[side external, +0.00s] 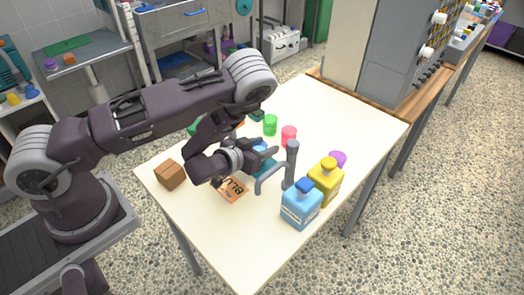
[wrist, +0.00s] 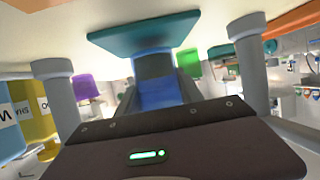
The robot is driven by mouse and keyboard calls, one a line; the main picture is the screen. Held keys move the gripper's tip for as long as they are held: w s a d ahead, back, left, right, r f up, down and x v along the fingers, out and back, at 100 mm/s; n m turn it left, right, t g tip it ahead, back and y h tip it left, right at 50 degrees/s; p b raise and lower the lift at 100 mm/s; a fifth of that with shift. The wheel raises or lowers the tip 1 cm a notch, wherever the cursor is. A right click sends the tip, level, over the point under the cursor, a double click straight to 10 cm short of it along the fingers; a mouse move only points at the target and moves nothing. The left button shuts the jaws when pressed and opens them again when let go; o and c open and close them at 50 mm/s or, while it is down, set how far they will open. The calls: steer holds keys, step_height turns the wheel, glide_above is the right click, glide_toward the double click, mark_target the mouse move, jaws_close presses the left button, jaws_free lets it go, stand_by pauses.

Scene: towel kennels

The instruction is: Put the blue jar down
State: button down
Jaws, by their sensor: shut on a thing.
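My gripper (side external: 258,160) reaches in from the left, low over the cream table, and is shut on the blue jar (side external: 264,148). The arm and gripper cover most of the jar in the side view. In the wrist view, which looks upside down, a blue body (wrist: 155,68) shows in the middle in front of the gripper, with a flat teal square against it on the table side. I cannot tell whether the jar touches the table. An orange card (side external: 233,190) lettered "BLU" lies flat just below my wrist in the side view.
A grey post (side external: 291,165) stands close to the gripper's right. Blue (side external: 301,205) and yellow (side external: 325,182) bottles stand beyond it, with a purple jar (side external: 338,158) behind. Green (side external: 270,125) and red (side external: 289,134) jars stand farther back. A brown block (side external: 170,174) is left. The front table is clear.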

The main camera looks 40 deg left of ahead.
step_height(320, 180, up, 23)
steer(key=w+a, duration=0.2)
steer(key=a, duration=0.8)
steer(key=w+a, duration=0.2)
steer(key=a, duration=0.8)
steer(key=f, duration=2.4)
steer(key=shift+w, duration=0.2)
steer(key=shift+f, duration=0.1)
steer(key=c, duration=0.8)
jaws_free()
steer(key=shift+o, duration=0.2)
